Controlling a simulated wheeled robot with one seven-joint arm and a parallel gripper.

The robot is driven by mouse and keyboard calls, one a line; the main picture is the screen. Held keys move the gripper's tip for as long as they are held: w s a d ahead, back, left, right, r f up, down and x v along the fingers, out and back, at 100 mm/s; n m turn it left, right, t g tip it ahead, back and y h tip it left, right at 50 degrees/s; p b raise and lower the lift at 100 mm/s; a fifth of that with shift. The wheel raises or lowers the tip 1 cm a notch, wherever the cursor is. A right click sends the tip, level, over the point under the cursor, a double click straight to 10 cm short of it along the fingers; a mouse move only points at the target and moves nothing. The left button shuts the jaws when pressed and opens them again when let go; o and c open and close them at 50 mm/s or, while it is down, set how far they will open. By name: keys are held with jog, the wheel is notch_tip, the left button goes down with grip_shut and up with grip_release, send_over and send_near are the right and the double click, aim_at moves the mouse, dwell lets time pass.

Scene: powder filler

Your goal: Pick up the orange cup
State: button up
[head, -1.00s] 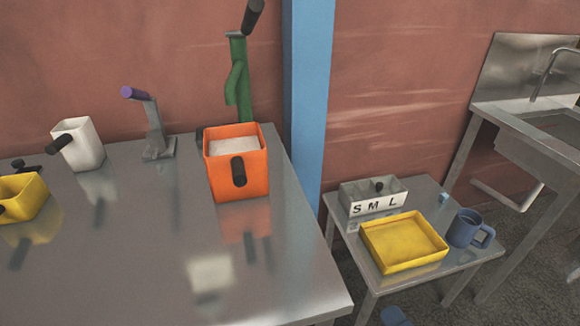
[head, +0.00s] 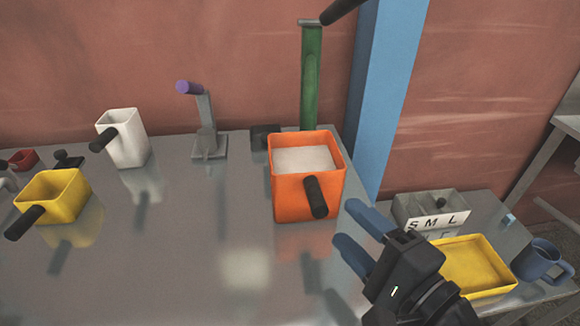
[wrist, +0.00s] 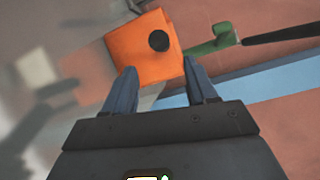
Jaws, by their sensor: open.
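The orange cup (head: 290,203) stands upright on the metal table, near its right edge. It is square, holds white powder (head: 304,160) and has a black handle (head: 316,197) facing my body. My gripper (head: 352,225) is open and empty, just to the right of the cup and apart from it, with its blue fingers pointing towards the upper left. In the wrist view the cup (wrist: 135,48) lies ahead of the open fingers (wrist: 163,80), with the dark end of its handle facing the camera.
A yellow cup (head: 62,190) and a white cup (head: 125,140) stand to the left on the metal table (head: 180,270). A purple-knobbed lever (head: 200,125) and a green post (head: 311,80) are behind. A lower table holds a yellow tray (head: 478,265) and blue mug (head: 540,262). The table's front middle is clear.

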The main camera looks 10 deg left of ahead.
aim_at(316, 194)
jog(key=x, duration=0.2)
jog(key=p+x, duration=0.1)
jog(key=x, duration=0.4)
jog(key=shift+w+a+r+p, duration=0.1)
jog(key=shift+a+r+p, duration=0.2)
jog(key=shift+a+p, duration=0.15)
jog(key=shift+w+a+f, duration=0.15)
jog(key=shift+w+a, duration=0.25)
jog(key=shift+w, duration=0.05)
jog(key=shift+c, duration=0.4)
jog(key=c, duration=0.9)
grip_shut()
